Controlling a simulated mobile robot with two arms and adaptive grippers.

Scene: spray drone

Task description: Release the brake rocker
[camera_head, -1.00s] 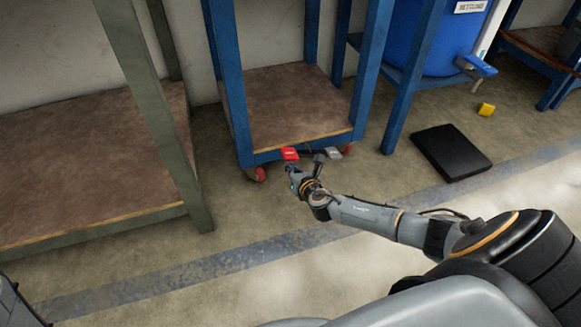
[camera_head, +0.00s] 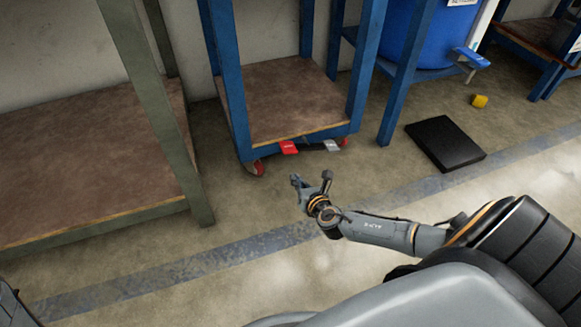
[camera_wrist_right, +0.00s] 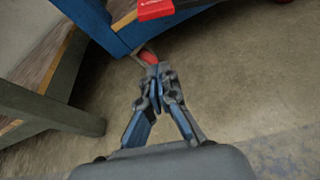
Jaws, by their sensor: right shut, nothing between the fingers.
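The brake rocker is a dark bar low on the front edge of the blue cart (camera_head: 300,135). It has a red pedal (camera_head: 288,147) at its left end and a grey pedal (camera_head: 331,145) at its right end. I cannot tell clearly which end sits lower. In the wrist view the red pedal (camera_wrist_right: 157,9) is at the top edge, and the grey one is out of view. My right gripper (camera_head: 312,180) is shut and empty, in front of and apart from the rocker. In the wrist view its fingertips (camera_wrist_right: 157,78) are close together below the red pedal. My left gripper is not in view.
The cart stands on red casters (camera_head: 257,168). A green-legged bench (camera_head: 150,95) stands to its left, and a blue stand with a blue barrel (camera_head: 425,40) to its right. A black flat slab (camera_head: 445,143) and a yellow block (camera_head: 480,101) lie on the floor. The floor before the cart is clear.

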